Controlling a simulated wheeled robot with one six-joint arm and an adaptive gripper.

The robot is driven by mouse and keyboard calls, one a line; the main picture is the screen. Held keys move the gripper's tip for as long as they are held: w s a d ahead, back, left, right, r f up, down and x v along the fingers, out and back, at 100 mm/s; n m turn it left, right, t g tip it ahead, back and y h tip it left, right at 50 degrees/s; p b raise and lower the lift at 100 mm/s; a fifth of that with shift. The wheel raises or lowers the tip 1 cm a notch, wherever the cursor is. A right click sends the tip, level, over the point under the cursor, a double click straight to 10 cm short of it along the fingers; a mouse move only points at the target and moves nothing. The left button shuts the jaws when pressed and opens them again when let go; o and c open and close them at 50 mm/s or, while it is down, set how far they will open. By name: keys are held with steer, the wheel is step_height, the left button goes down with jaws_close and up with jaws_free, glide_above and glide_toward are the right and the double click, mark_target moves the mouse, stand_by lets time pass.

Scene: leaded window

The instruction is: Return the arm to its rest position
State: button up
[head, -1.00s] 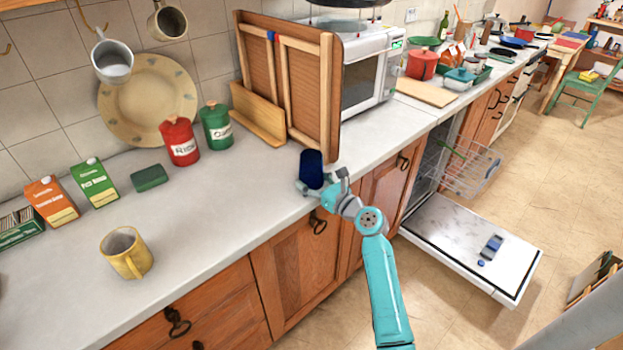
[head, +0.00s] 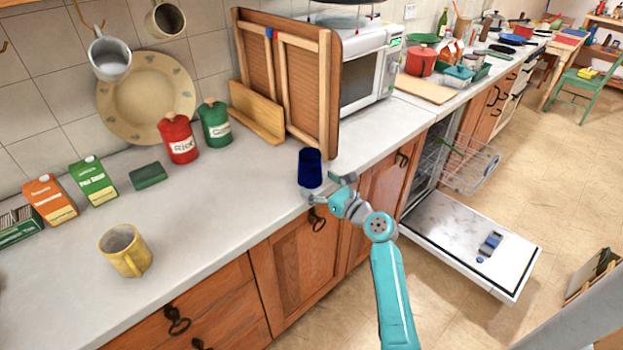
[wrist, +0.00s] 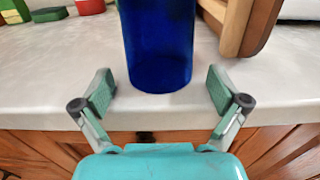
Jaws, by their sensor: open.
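My teal arm reaches up from the bottom of the head view to the front edge of the counter. My gripper (head: 325,187) is at that edge, just in front of a dark blue cup (head: 310,168). In the wrist view my gripper (wrist: 160,95) is open, its two green-padded fingers spread wide. The blue cup (wrist: 158,45) stands upright on the counter ahead of the fingertips. The fingers do not appear to touch it. The cup's top is cut off in the wrist view.
A wooden panelled piece (head: 290,80) leans behind the cup, beside a microwave (head: 370,70). Red and green canisters (head: 180,138) and a yellow mug (head: 125,250) stand to the left. The dishwasher door (head: 470,245) hangs open at right. Floor space is free in front.

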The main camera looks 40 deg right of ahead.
steer(key=s, duration=0.8)
steer(key=shift+s+d, duration=0.15)
steer(key=shift+s, duration=0.2)
steer(key=s+a+f+n+g+h, duration=0.3)
steer(key=s+a+f+n+g, duration=0.1)
steer(key=s+a+f+n, duration=1.1)
steer(key=s+a+r+n, duration=0.3)
steer(key=s+a+n, duration=0.1)
steer(key=s+n, duration=0.3)
steer(key=s+a+r+n+y, duration=0.1)
steer(key=s+a+r+n, duration=0.3)
steer(key=s+n, duration=0.2)
steer(key=s+a+r+n+y, duration=0.1)
steer(key=s+a+r+n, duration=0.3)
steer(key=s+n, duration=0.3)
steer(key=s, duration=0.3)
steer(key=shift+r+n+t, duration=0.15)
steer(key=shift+n+t, duration=0.15)
steer(key=shift+t, duration=0.1)
